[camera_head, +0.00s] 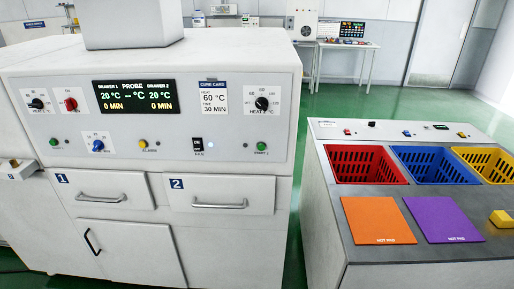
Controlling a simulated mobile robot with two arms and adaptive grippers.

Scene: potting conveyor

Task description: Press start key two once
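Start key two (262,146) is a small green button at the right end of the white oven's front panel, with a small label under it. A dark round lamp or button sits just left of it. A similar green key, start key one (54,142), is at the panel's left end. The display (136,97) reads 20 °C and 0 MIN for drawers 1 and 2, with a dash for the probe. Neither of my grippers is in view, and nothing covers start key two.
The panel also holds a blue knob (97,146), a yellow alarm button (143,143) and a fan switch (197,143). Drawer 1 (105,188) and drawer 2 (222,194) look closed. A bench with red, blue and yellow baskets (484,164) stands at right, beyond a narrow floor gap.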

